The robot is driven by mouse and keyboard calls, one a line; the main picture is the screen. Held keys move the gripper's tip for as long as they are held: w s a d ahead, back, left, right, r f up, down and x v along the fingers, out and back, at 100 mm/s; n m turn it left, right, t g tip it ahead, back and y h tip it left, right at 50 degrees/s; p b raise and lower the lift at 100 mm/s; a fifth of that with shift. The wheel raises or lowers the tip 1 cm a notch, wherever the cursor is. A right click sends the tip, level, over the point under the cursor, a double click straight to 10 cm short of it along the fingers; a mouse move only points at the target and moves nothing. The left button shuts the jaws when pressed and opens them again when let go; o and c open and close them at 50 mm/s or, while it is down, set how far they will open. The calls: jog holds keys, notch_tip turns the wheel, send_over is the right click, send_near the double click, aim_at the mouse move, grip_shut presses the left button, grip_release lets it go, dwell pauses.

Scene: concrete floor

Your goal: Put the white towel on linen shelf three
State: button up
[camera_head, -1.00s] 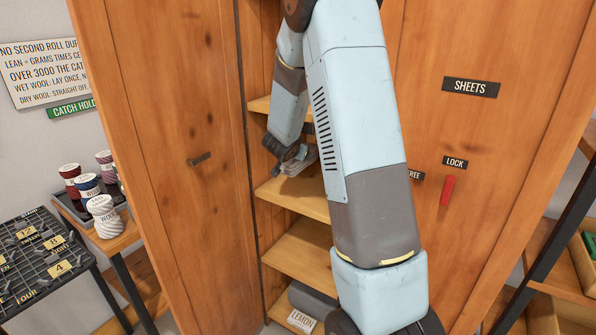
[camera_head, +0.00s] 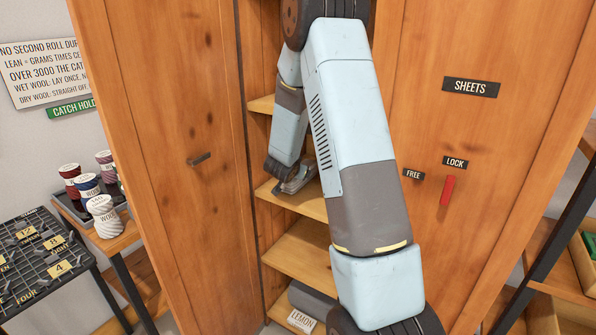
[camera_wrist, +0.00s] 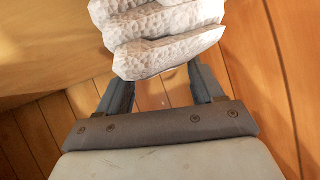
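The white towel (camera_wrist: 165,38) is a folded, textured bundle at the top of the wrist view. My gripper (camera_wrist: 163,82) has its two fingers on either side of it, shut on it; the fingertips are hidden by the towel. In the head view my gripper (camera_head: 292,180) is inside the tall wooden cabinet, low over a middle shelf (camera_head: 305,203). A small pale part there may be the towel, but my arm hides most of it. I cannot tell if the towel touches the shelf. No shelf number is readable.
A higher shelf (camera_head: 262,105) and a lower shelf (camera_head: 300,255) show bare front parts. The left cabinet door (camera_head: 180,170) and the SHEETS panel (camera_head: 490,180) flank the narrow opening.

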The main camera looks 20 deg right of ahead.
jog(key=o, duration=0.4)
jog(key=shift+o, duration=0.2)
jog(key=s+a+r+n+t+y, duration=0.1)
jog(key=s+a+r+n+y, duration=0.65)
jog(key=s+a+r, duration=1.2)
jog(key=s+d+r+n+g, duration=0.1)
jog(key=s+d+r+g, duration=0.1)
jog(key=s, duration=0.8)
jog(key=s+d+r+n+g, duration=0.1)
jog(key=s+r+n+g, duration=0.1)
jog(key=s, duration=0.9)
jog(key=shift+s+d+r, duration=0.3)
jog(key=shift+d+r, duration=0.1)
jog(key=shift+r, duration=0.25)
